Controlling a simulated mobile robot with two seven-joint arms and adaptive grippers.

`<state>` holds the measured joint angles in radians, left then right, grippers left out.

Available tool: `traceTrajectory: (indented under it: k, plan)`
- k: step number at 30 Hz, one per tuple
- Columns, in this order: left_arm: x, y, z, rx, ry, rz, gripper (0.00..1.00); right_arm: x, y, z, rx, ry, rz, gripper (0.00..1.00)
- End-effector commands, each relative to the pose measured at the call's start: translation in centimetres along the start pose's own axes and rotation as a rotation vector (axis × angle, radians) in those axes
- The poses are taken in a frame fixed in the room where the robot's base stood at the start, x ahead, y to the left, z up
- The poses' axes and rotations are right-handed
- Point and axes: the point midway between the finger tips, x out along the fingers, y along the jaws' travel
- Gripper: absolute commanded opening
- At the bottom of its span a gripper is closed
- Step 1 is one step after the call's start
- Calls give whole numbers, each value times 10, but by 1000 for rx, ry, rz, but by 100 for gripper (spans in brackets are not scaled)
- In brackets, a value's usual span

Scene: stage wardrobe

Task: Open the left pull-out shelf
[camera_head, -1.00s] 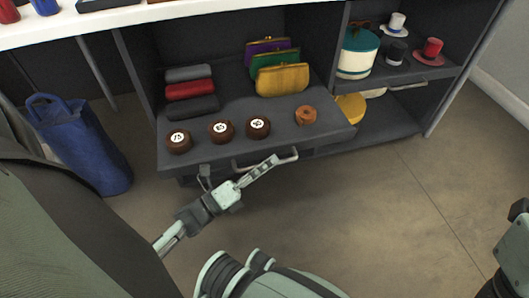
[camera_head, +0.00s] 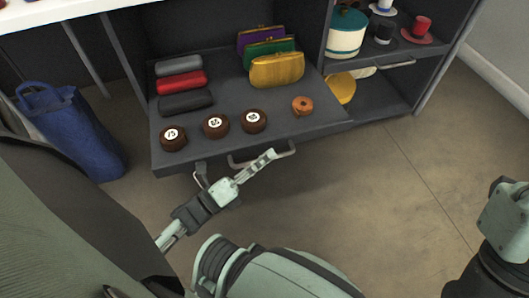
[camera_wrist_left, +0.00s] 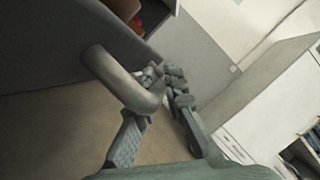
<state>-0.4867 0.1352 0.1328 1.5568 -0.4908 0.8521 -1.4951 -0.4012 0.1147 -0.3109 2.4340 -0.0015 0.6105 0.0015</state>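The left pull-out shelf (camera_head: 225,95) is a dark grey tray standing out from the cabinet in the head view. Its bar handle (camera_head: 291,151) is on the front edge and shows large in the left wrist view (camera_wrist_left: 108,68). My left gripper (camera_head: 268,157) is at this handle, with its fingers around the bar. In the left wrist view the fingers (camera_wrist_left: 166,78) look shut on the bar, partly hidden by it. My right arm shows at the lower right of the head view; its fingers are not visible.
The shelf carries brown round boxes (camera_head: 215,126), an orange roll (camera_head: 302,106), rolled cloths (camera_head: 181,82) and purses (camera_head: 277,70). A right shelf (camera_head: 400,60) with hats stands beside it. A blue bag (camera_head: 75,130) is on the floor at left. Floor at right is clear.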

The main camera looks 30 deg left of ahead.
Motion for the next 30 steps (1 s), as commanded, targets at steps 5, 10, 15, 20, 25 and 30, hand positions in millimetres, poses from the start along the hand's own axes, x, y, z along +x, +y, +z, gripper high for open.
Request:
traceTrajectory:
  k: [5, 10, 15, 20, 25, 30]
  plan:
    - [0, 0, 0, 0, 0, 1, 19, 0, 0, 0, 0, 0, 0, 0]
    - [-1, 0, 0, 0, 0, 1, 19, -1, 0, 1, 0, -5, 0, 0]
    - [-17, 1, 0, -1, 1, 5, 19, -1, 0, 1, 0, -4, 0, 0]
    - [-50, 1, -1, -1, 1, 6, 19, 0, 0, 1, 0, -3, 0, 0]
    - [-86, 1, 0, 0, 1, 5, 19, 0, 0, 0, 0, -2, 0, 0]
    - [-110, 0, 0, -1, 0, 2, 19, 0, 0, 0, 0, -1, 0, 0]
